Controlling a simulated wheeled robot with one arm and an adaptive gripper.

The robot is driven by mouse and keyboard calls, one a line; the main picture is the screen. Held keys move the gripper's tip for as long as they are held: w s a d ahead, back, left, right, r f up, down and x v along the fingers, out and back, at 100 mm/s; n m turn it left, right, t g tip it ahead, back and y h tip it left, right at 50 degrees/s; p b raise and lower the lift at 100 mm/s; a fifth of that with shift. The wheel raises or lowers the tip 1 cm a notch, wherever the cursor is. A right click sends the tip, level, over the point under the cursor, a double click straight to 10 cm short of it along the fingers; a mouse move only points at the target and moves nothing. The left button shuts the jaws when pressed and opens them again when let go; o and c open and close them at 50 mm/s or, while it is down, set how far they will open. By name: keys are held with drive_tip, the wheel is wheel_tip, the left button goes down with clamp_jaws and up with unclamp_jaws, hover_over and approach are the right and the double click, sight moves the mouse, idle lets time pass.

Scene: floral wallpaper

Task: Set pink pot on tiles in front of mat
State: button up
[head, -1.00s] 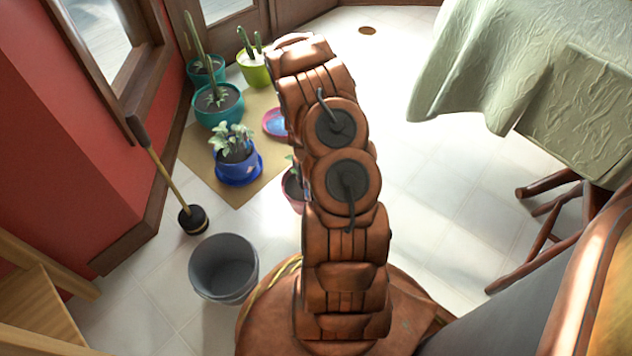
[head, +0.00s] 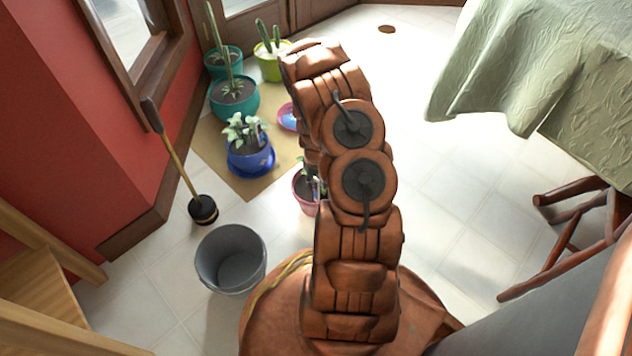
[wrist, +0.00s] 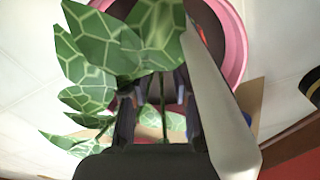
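The pink pot (head: 306,196) with a leafy plant stands out to the right of the mat's near corner in the head view, partly hidden behind my arm. I cannot tell whether it touches the tiles. In the wrist view the pink pot (wrist: 236,45) is close, its rim curving at the top behind large green patterned leaves. My gripper (wrist: 158,100) is over the pot among the leaves and stems. Its dark fingers are apart, but leaves hide their tips and any contact. A pale flat piece sticks up beside the right finger. The tan mat (head: 215,150) lies on the tiles (head: 450,185).
A blue pot (head: 250,155), a teal pot (head: 234,100) and a pink saucer (head: 287,117) are on or by the mat. A grey bucket (head: 230,260) and plunger (head: 202,209) stand near the left wall. A draped table (head: 540,80) and wooden stool (head: 570,235) are right.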

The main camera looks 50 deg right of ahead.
drive_tip(key=o, duration=0.3)
wheel_tip(320, 180, up, 12)
drive_tip(key=p, duration=0.4)
drive_tip(key=shift+f, duration=0.25)
drive_tip(key=shift+a+r, duration=0.1)
drive_tip(key=shift+r, duration=0.35)
drive_tip(key=s+a+r+n+g, duration=0.1)
drive_tip(key=s+a+r, duration=0.1)
drive_tip(key=a+r, duration=0.8)
drive_tip(key=s+a+r+n, duration=0.1)
drive_tip(key=s+a+r, duration=0.2)
drive_tip(key=a+r, duration=0.8)
drive_tip(key=s+a+r+n, duration=0.1)
drive_tip(key=s+a+r, duration=0.2)
drive_tip(key=s, duration=0.3)
drive_tip(key=s+a+r+n+g, duration=0.1)
drive_tip(key=s+a+r, duration=0.2)
drive_tip(key=s, duration=0.3)
drive_tip(key=s+a+r+n+g, duration=0.1)
drive_tip(key=s+a+r, duration=0.2)
drive_tip(key=s+a, duration=0.2)
drive_tip(key=shift+s+a+r, duration=0.2)
drive_tip(key=shift+s, duration=0.55)
